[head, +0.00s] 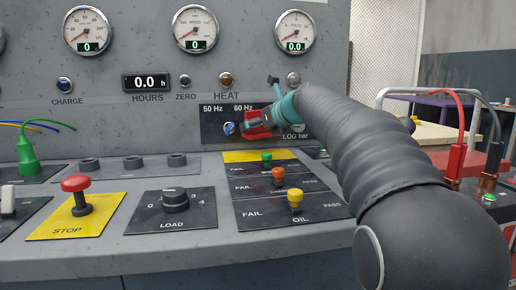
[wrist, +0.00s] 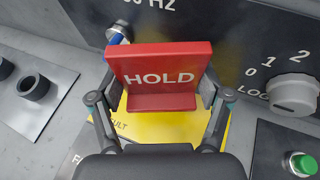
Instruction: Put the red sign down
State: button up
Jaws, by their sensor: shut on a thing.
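The red sign (wrist: 160,65) with the word HOLD in white shows in the wrist view, between the fingers of my gripper (wrist: 160,100). The fingers press on its left and right sides, and the sign stands roughly upright over a yellow plate (wrist: 170,128). In the head view my gripper (head: 252,124) reaches to the panel below the HEAT label, and part of the red sign (head: 258,133) shows there. My arm and gripper hide much of it. I cannot tell whether the sign's foot touches the surface below.
A 50 Hz/60 Hz switch (head: 229,128) is just behind the sign. Green (head: 266,158), orange (head: 278,175) and yellow (head: 295,197) knobs stand on FAIL/PASS plates in front. A LOAD dial (head: 174,197) and red STOP button (head: 76,190) are to the left.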

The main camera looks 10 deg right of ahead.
aim_at(258, 154)
jog(key=shift+f+b, duration=0.7)
jog(key=shift+f, duration=1.65)
jog(key=shift+f, duration=0.15)
jog(key=o, duration=1.1)
jog(key=shift+r, duration=0.25)
jog(key=v, duration=1.2)
